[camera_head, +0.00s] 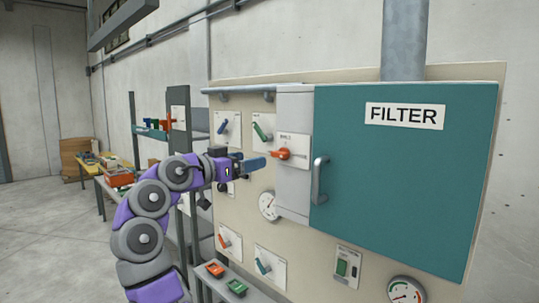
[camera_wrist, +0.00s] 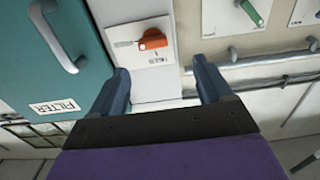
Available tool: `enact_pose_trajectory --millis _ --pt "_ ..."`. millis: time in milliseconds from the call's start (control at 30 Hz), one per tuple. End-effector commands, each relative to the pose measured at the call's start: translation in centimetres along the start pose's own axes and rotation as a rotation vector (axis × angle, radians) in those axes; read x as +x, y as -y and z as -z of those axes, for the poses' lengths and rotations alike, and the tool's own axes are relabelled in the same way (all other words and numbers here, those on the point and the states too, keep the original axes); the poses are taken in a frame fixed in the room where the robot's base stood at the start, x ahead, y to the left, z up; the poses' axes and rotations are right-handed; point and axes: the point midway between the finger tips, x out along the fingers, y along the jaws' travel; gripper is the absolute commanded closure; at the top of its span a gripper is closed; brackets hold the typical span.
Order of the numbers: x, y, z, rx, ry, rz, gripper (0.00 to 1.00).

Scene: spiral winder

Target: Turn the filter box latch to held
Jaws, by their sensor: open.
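The filter box (camera_head: 410,185) has a teal door with a FILTER label on the right of the panel. Its latch is an orange knob (camera_head: 291,154) on a white plate on the grey strip left of the door. In the head view the knob points left, roughly level. My gripper (camera_head: 262,162) is just left of the latch, with the fingers pointing toward it. In the wrist view the two blue fingers (camera_wrist: 161,72) are spread apart and empty. The orange knob (camera_wrist: 152,40) lies beyond the fingertips, between their lines. No contact shows. The plate's small lettering is unreadable.
A grey door handle (camera_head: 319,180) stands out right of the latch. Other switches (camera_head: 263,131) and a round gauge (camera_head: 268,205) sit on the panel nearby. A grey rail (camera_head: 240,90) runs along the top. A shelf (camera_head: 240,275) with red and green items is below.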

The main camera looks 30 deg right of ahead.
Motion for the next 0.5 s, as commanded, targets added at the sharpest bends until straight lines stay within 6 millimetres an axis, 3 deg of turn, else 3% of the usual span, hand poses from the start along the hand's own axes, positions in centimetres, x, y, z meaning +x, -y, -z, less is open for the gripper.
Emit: enact_pose_trajectory --millis 33,233,367,500 --pt "1.8 -0.4 0.1 0.002 0.003 -0.007 0.21" --pt "7.4 -1.3 -0.2 0.007 0.015 -0.009 0.21" --pt "9.1 -1.2 -0.2 0.007 0.014 -0.007 0.21" --pt "8.8 -0.7 -0.1 0.001 0.007 -0.006 0.21"
